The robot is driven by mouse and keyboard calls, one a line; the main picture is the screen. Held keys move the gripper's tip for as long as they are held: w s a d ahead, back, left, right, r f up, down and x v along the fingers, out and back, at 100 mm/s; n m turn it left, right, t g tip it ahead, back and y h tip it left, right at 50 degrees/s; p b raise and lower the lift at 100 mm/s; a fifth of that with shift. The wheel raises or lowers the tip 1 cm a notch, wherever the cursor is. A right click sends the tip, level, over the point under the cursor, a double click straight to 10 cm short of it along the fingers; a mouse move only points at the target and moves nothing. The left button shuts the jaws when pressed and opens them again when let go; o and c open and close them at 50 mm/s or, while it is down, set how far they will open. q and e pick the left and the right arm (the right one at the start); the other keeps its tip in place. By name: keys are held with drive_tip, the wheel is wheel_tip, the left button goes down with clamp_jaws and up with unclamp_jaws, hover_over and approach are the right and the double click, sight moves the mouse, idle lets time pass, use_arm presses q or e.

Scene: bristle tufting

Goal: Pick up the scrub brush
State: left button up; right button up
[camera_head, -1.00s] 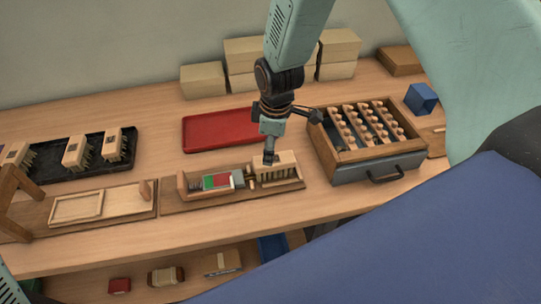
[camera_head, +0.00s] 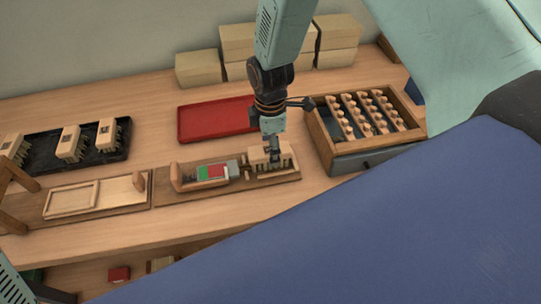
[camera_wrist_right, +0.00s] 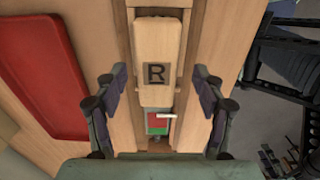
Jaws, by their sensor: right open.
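A scrub brush (camera_head: 258,157), a pale wooden block with dark bristles, sits upright at the right end of a wooden fixture on the bench. In the right wrist view the brush block (camera_wrist_right: 157,60) shows its top, marked with an R. My right gripper (camera_head: 273,158) is over the brush, pointing down. In its wrist view the open fingers (camera_wrist_right: 158,98) stand left and right of the line of the block, with gaps; whether they touch it I cannot tell. Several similar brushes (camera_head: 72,143) stand in a black tray (camera_head: 45,170) at the left. My left gripper is out of view.
A red and green piece (camera_head: 212,172) lies in the fixture beside the brush. A red tray (camera_head: 212,120) is behind, and a wooden box (camera_head: 322,140) with rows of pegs is close on the right. A wooden frame board (camera_head: 98,203) lies left. Cardboard boxes (camera_head: 199,70) line the wall.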

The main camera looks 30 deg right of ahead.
drive_tip(key=f, duration=0.3)
drive_tip(key=shift+w+f, duration=0.3)
drive_tip(key=shift+f, duration=0.05)
drive_tip(key=shift+s, duration=0.1)
drive_tip(key=shift+s+r, duration=0.1)
drive_tip(key=shift+c, duration=1.3)
drive_tip(key=c, duration=1.1)
drive_tip(key=shift+w, duration=0.2)
drive_tip(key=shift+c, duration=0.5)
